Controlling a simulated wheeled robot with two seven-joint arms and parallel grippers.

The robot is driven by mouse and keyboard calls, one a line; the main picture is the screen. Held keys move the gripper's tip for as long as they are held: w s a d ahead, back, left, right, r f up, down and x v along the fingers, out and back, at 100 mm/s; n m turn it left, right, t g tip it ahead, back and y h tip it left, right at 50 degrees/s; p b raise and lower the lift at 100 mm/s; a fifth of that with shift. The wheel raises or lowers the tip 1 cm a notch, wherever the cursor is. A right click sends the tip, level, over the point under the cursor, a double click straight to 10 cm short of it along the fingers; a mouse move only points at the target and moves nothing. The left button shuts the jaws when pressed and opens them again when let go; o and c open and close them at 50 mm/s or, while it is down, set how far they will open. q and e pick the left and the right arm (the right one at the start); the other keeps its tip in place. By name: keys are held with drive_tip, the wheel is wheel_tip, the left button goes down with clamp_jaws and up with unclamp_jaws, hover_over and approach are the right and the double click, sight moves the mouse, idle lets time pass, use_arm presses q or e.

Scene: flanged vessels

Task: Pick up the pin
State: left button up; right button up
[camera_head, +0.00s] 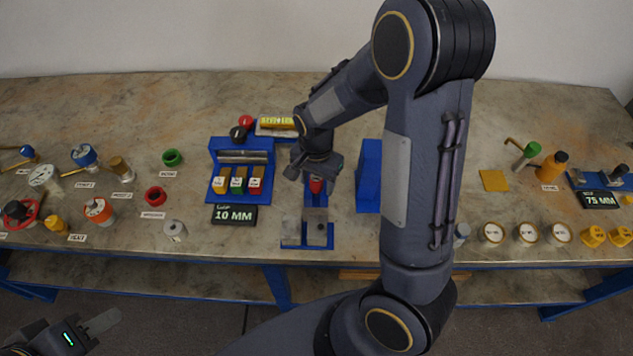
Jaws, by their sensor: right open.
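My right gripper (313,175) is over the middle of the bench, pointing down at a blue fixture (291,241) with grey blocks. It is open. A small red-topped piece (316,186) shows just below or between its fingers; I cannot tell whether they touch it. No piece is clearly recognisable as the pin; the red-topped piece may be it, and my gripper and arm hide part of that spot. My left gripper (100,323) is low at the bottom left corner, off the bench and away from the pieces; its jaw state is unclear.
A blue rack (241,147) with coloured-topped blocks and a "10 MM" sign (234,215) stand left of the fixture. A blue block (368,176) stands close on its right. Several vessels and caps fill the left side. A yellow square (494,181) lies right of my arm.

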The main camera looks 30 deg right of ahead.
drive_tip(key=shift+c, duration=0.5)
drive_tip(key=c, duration=1)
drive_tip(key=shift+r, duration=0.15)
